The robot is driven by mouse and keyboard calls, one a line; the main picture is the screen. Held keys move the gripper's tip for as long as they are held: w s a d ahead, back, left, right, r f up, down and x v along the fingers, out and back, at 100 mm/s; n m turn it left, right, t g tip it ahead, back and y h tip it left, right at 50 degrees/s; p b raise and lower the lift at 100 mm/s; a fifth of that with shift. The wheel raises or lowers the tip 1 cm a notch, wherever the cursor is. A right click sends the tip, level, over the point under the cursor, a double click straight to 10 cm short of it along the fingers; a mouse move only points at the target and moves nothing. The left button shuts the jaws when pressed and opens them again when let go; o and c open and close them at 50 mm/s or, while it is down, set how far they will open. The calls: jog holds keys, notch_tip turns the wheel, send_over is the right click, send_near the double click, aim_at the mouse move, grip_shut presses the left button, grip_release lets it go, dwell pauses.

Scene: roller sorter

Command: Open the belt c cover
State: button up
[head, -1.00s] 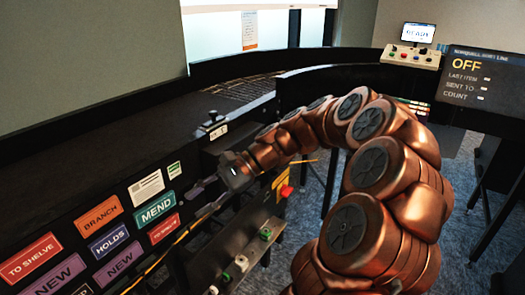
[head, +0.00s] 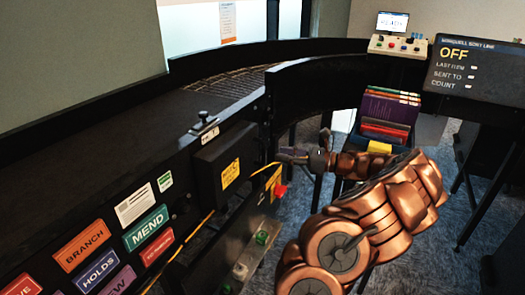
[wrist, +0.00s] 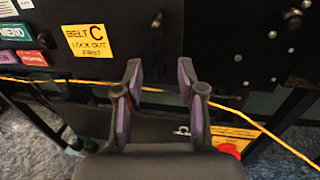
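The belt C cover (head: 208,172) is a black box-like panel on the side of the conveyor, and it looks closed. Its yellow label (head: 230,173) also shows in the wrist view (wrist: 88,41), reading "BELT C LOCK OUT FIRST". A dark upright handle-like part (wrist: 157,32) shows on the black surface right of the label in the wrist view. My gripper (head: 285,155) is right of the cover in the head view. In the wrist view my gripper (wrist: 160,82) has its purple-padded fingers apart, with nothing gripped between them. I cannot tell whether it touches anything.
A yellow cable (wrist: 255,122) runs across behind the fingers. A red button (head: 280,190) is below the gripper. A bin of books (head: 388,110) stands behind my arm. The control box (head: 398,46) and display board (head: 475,68), reading OFF, are at the back right.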

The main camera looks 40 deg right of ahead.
aim_at(263, 161)
jog(key=p+x, duration=0.1)
jog(key=x, duration=0.6)
jog(key=shift+a, duration=0.15)
jog(key=shift+c, duration=0.2)
grip_shut()
